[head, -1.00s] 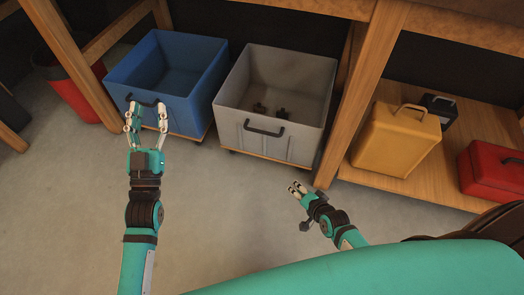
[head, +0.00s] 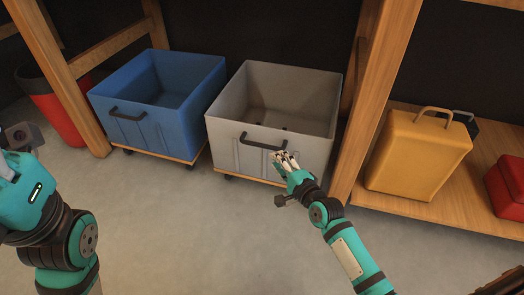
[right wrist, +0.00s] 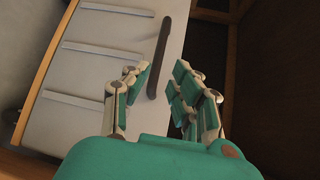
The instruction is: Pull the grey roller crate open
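The grey roller crate (head: 227,128) stands on the floor under the wooden bench, on a low wheeled wooden base. Its dark bar handle (head: 262,143) is on the front wall; in the right wrist view the handle (right wrist: 159,58) runs steeply, just beyond the fingertips. My right gripper (head: 285,160) is at the front wall by the handle's right end. Its fingers (right wrist: 160,80) are apart with nothing between them; I cannot tell whether they touch the handle. My left arm is at the left edge, its fingers cut off or unclear.
A blue roller crate (head: 165,140) stands close left of the grey one. A wooden post (head: 372,110) rises just right of it. A yellow case (head: 416,155) and a red box (head: 508,185) sit on the low shelf at right. The floor in front is clear.

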